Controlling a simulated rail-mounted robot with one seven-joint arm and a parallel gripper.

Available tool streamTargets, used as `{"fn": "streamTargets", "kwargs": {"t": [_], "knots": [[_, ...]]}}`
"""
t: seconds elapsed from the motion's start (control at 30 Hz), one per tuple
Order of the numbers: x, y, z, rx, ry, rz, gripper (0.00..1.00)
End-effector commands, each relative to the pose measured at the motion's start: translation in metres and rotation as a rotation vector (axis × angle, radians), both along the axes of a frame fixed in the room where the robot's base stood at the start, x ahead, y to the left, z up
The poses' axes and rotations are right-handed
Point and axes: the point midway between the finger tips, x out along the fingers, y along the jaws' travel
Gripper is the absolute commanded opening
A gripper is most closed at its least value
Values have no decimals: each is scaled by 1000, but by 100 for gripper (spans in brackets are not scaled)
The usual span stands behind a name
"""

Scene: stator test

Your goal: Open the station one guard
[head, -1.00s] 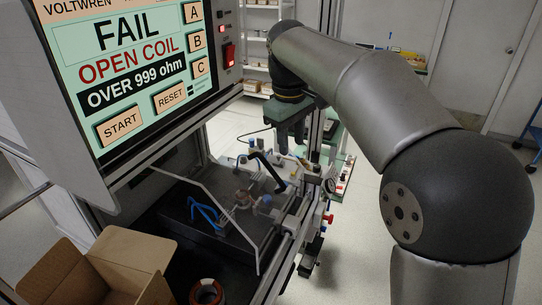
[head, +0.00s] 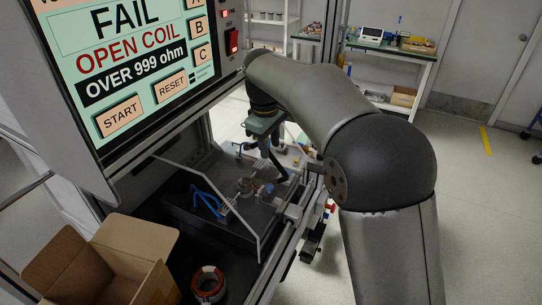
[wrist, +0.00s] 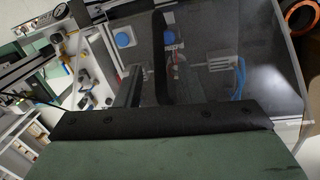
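The station one guard is a clear panel with a pale edge (head: 206,181), down over the black fixture (head: 183,216). In the wrist view it is a smoky sheet (wrist: 270,88) with two blue round parts and blue leads beneath. A black bar handle (head: 279,166) stands at its right side. A dark upright bar, probably this handle, shows in the wrist view (wrist: 161,55). My gripper (head: 262,147) points down just above and left of the handle. I cannot tell whether it touches it. Its finger opening is not clear.
The test screen (head: 130,75) reads FAIL, OPEN COIL, and overhangs the fixture on the left. An open cardboard box (head: 95,262) and a copper-wound stator ring (head: 208,284) are in front. A bench (head: 390,55) stands behind.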

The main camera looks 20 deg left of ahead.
Motion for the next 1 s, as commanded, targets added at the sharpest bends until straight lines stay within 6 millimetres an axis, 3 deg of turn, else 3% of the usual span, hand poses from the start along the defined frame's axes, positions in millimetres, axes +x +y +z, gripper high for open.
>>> {"fn": "streamTargets", "kwargs": {"t": [0.1, 0.3, 0.67, 0.8, 1.0], "knots": [[2, -1, -22, -2, 3, 0, 35], [5, -2, -43, 0, 1, 0, 35], [6, -2, -49, 1, 0, 0, 35], [6, -2, -49, 1, 0, 0, 0], [5, -1, -49, 1, 0, 1, 0]]}}
